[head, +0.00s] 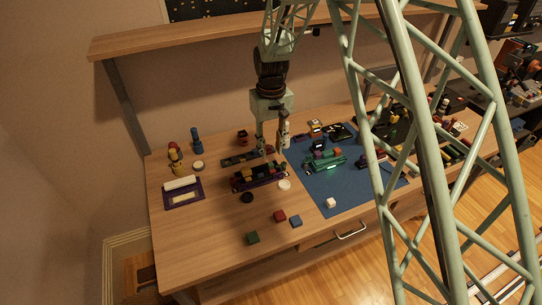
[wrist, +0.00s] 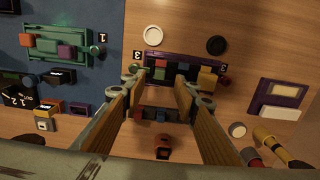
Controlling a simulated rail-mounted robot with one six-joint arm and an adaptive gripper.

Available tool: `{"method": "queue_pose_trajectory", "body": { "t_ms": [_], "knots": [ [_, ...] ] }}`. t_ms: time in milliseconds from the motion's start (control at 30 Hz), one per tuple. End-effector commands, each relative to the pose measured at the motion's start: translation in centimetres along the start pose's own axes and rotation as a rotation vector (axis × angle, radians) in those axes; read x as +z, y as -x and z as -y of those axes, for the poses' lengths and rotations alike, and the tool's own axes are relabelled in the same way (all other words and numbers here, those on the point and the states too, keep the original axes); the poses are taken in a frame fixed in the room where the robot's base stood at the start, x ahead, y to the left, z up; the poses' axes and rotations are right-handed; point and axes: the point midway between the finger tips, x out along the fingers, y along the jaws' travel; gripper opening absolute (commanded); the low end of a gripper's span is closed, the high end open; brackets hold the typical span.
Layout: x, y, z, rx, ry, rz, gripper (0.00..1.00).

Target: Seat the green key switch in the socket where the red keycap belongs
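My gripper (head: 268,151) is above the middle of the table, and its fingers (wrist: 163,84) are spread with nothing visible between them. Below lies a purple-edged board (head: 268,183) marked 3, which also shows in the wrist view (wrist: 188,82). It bears small red, green, blue and yellow blocks. A dark board (head: 233,161) lies behind it with small coloured pieces; the wrist view shows it between the fingers (wrist: 180,115). A green cube (head: 253,238) and a red cube (head: 280,216) lie loose near the front. Switches, keycaps and sockets are too small to tell apart.
A teal board (head: 325,161) marked 1 sits on the blue mat (head: 338,190). A blue cube (head: 296,221), a white cube (head: 331,203), a black disc (head: 247,198) and a white disc (head: 285,185) lie in front. The table's front left is clear.

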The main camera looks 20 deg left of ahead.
Motion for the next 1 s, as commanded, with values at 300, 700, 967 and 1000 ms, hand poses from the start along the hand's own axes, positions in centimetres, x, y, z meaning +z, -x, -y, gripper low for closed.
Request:
{"method": "queue_pose_trajectory", "body": {
  "t_ms": [300, 700, 967, 1000],
  "knots": [
    [0.0, 3.9, 0.0, 0.0, 0.0, 0.0, 0.28],
    [0.0, 5.2, 0.0, 0.0, 0.0, 0.0, 0.28],
    [0.0, 5.1, 0.0, 0.0, 0.0, 0.0, 0.28],
    [0.0, 5.1, 0.0, 0.0, 0.0, 0.0, 0.28]
  ]
}}
